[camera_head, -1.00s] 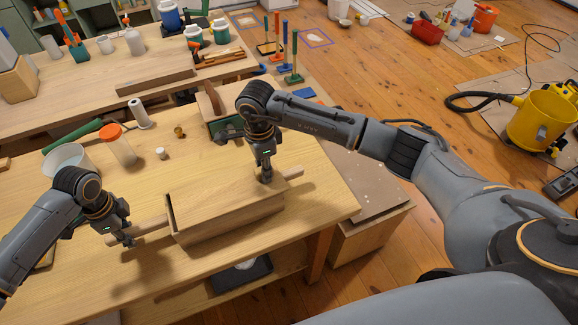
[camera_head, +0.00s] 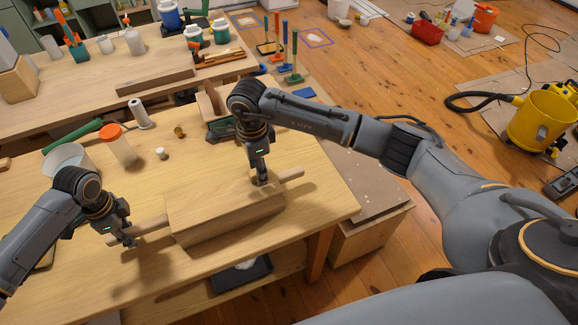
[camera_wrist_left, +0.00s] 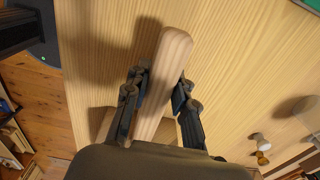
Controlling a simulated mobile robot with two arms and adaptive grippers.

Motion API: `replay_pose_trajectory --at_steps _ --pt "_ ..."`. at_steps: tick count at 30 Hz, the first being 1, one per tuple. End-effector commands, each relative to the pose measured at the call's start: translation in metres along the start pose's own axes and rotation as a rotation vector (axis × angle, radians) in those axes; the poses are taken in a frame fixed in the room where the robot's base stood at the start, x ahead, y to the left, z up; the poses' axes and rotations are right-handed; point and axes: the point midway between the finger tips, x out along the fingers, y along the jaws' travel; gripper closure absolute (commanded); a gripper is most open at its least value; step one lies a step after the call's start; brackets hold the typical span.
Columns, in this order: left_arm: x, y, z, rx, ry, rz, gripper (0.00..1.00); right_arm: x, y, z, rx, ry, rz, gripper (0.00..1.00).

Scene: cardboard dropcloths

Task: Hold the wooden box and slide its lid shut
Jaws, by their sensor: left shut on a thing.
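My right gripper (camera_head: 262,182) points down at the right end of the lid, by the right handle (camera_head: 291,175). Its fingertips are too small to read.
The bench's right end beyond the right handle is bare.

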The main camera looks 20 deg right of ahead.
Motion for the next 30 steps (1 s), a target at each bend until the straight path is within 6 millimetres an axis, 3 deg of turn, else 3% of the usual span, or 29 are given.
replay_pose_trajectory --at_steps 21,30 --pt "0.001 0.000 0.000 0.001 -0.001 0.001 1.00 -0.056 0.000 0.000 -0.001 0.000 -0.002 0.53" --pt "0.001 0.000 0.000 0.001 -0.001 0.001 1.00 -0.059 0.000 -0.001 0.000 0.001 0.000 0.53"
